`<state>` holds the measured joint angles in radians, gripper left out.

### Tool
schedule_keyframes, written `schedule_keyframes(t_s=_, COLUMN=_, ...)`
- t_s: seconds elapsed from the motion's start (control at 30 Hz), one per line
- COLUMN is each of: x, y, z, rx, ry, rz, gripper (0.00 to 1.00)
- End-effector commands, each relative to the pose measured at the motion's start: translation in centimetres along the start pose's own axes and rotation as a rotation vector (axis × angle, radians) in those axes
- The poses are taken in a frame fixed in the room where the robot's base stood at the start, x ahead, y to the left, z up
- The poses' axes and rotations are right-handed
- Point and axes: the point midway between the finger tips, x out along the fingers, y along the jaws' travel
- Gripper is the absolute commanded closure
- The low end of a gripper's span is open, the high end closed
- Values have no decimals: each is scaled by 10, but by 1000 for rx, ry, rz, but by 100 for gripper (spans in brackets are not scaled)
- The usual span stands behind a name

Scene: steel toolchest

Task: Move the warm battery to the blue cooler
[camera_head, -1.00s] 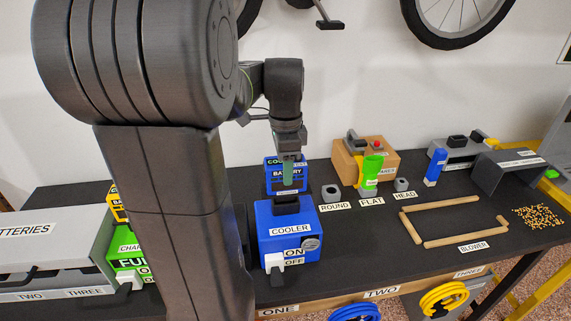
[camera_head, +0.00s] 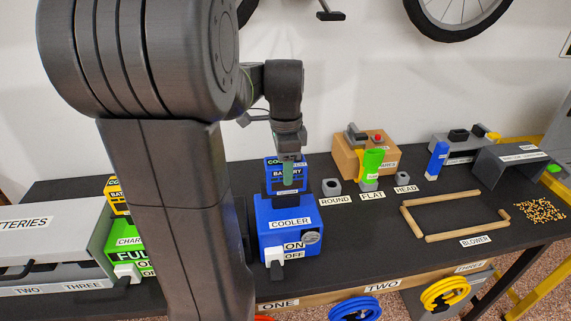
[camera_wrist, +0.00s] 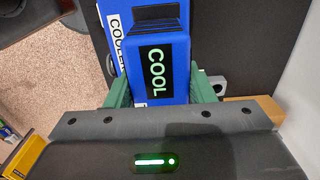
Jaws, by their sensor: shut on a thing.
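My gripper (camera_head: 288,178) has green fingers, shut on a blue battery (camera_head: 272,182) whose upper label reads COOL, with BATTERY beneath. In the wrist view the battery (camera_wrist: 160,75) stands between both fingers, its COOL label facing the camera. The blue cooler (camera_head: 290,240) is on the bench, directly below the battery in the head view. The battery's lower end is close to the cooler's top; I cannot tell whether it touches or is seated. The cooler also shows beside the battery in the wrist view (camera_wrist: 115,22). Its ON/OFF switch (camera_head: 277,257) is on the front.
A green charger (camera_head: 130,252) and the grey batteries rack (camera_head: 50,250) stand to the left. Round, flat and head holders (camera_head: 332,188), a brown box (camera_head: 350,158) and a wooden blower frame (camera_head: 440,237) lie right. Bench is clear just right of the cooler.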

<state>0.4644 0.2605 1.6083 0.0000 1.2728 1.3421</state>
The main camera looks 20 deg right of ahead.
Motion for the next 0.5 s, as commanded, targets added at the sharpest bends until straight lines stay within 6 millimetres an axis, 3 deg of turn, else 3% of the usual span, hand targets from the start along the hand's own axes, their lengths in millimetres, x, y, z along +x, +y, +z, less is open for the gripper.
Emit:
schedule_keyframes(t_s=0.43, x=11, y=0, z=0, rx=0, ry=1, rz=-1, gripper=92)
schedule_keyframes(t_s=0.47, x=11, y=0, z=0, rx=0, ry=1, rz=-1, gripper=49)
schedule_keyframes(t_s=0.5, x=10, y=0, z=0, rx=0, ry=1, rz=-1, gripper=41)
